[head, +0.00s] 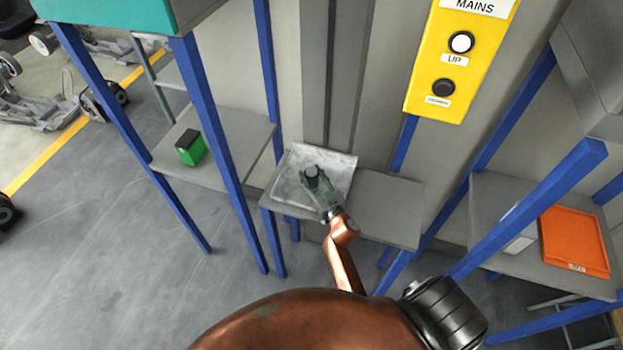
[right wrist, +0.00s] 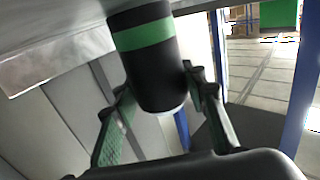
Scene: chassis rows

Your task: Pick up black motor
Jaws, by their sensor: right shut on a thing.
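The black motor (right wrist: 150,62) is a dark cylinder with a green band, seen between my right gripper's fingers in the right wrist view. My right gripper (right wrist: 160,105) is shut on it, one finger on each side. In the head view, my right gripper (head: 318,186) is over the pale metal tray (head: 338,163) on a grey shelf, and the motor's dark round end (head: 311,172) shows between its fingers. I cannot tell whether the motor touches the tray. My left gripper is not in view.
A green and black block (head: 190,148) stands on the left shelf. An orange bin (head: 574,241) lies on the right shelf. Blue posts (head: 215,130) rise on both sides. A yellow switch panel (head: 459,60) hangs behind. The grey shelf right of the tray (head: 385,208) is bare.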

